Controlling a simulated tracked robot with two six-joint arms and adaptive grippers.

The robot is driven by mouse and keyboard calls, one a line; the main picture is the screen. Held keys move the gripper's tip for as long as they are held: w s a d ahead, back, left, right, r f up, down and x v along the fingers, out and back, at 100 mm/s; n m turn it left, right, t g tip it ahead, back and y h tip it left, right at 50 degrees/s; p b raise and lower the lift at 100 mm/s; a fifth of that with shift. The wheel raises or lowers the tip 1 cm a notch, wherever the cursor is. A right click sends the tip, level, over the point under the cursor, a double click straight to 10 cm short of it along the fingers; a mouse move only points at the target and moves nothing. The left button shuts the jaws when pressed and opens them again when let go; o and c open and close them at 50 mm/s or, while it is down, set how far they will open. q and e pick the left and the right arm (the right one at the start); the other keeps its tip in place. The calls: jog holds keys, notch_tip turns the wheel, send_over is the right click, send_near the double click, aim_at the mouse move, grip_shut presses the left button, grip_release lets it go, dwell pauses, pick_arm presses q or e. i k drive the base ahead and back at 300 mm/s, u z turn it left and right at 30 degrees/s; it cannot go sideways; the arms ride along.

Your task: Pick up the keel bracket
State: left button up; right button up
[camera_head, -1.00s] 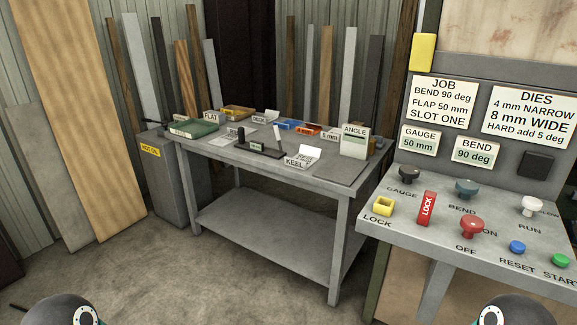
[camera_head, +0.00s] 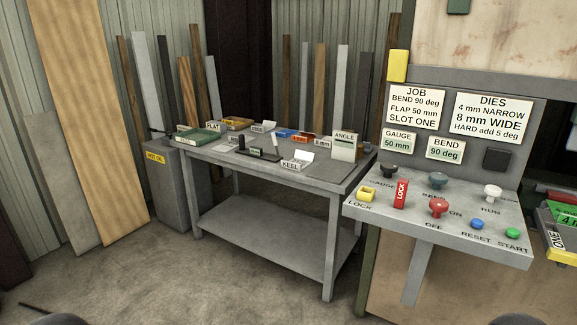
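A sign reading KEEL (camera_head: 291,164) stands near the front edge of the grey workbench (camera_head: 262,225). A small pale angled piece (camera_head: 304,156) sits right at this sign; it is too small to tell whether it is the keel bracket or a card. A dark flat stand (camera_head: 263,155) with upright pieces lies just left of it. Neither of my grippers is in view; only dark rounded tops of my own arms show at the bottom edge.
A control panel (camera_head: 450,205) with knobs juts out at right, close to the bench's right end.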

aim_at(297, 164)
jog(key=z, duration=0.15)
jog(key=i, duration=0.9)
jog(key=u, duration=0.1)
